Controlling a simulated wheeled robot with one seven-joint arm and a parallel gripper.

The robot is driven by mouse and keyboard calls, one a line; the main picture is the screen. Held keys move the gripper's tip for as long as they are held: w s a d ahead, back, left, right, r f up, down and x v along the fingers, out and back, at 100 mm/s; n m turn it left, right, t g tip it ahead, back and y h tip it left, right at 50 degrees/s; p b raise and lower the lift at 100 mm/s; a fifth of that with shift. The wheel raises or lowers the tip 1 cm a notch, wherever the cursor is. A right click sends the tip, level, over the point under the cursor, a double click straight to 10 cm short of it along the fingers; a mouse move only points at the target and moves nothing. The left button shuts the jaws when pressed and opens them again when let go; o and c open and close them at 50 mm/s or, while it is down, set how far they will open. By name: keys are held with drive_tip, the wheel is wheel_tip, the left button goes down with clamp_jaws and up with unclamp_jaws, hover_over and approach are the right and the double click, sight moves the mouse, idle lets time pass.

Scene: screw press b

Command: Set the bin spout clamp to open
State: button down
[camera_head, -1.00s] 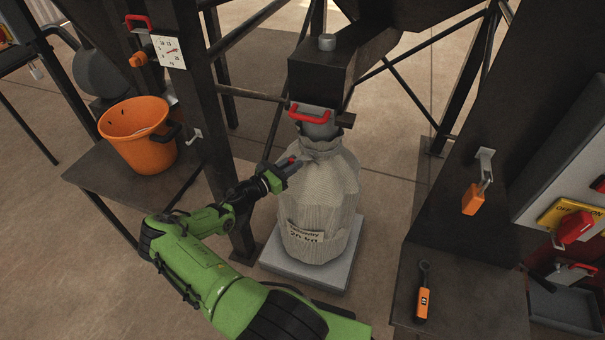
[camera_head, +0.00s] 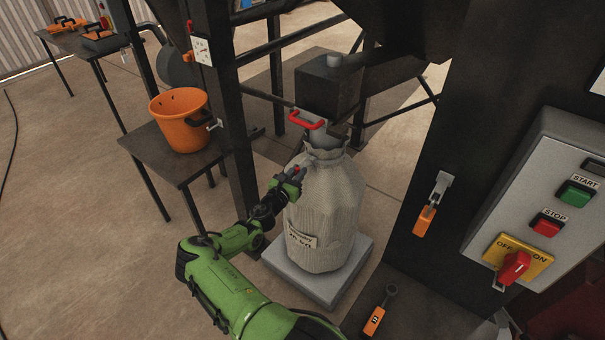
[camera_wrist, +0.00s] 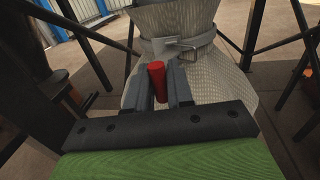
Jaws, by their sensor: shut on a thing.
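The bin spout (camera_head: 323,131) hangs under the dark hopper box, with a pale woven sack (camera_head: 325,205) around its lower end. A grey band clamp (camera_wrist: 196,45) with a metal buckle circles the sack's neck in the wrist view. The joint between grip and band is partly hidden by the fingers.
A red handle (camera_head: 307,120) sits on the spout above the clamp. The sack stands on a grey platform (camera_head: 330,287). An orange bucket (camera_head: 180,122) stands on a side table at left. A control box (camera_head: 555,215) and dark post stand at right.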

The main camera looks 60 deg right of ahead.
idle(0.4)
drive_tip(key=c, duration=1.1)
unclamp_jaws()
drive_tip(key=s+a+p, duration=0.1)
drive_tip(key=a+p, duration=0.1)
drive_tip(key=a, duration=1.3)
drive_tip(key=shift+a+p, duration=0.35)
drive_tip(key=shift+p, duration=0.05)
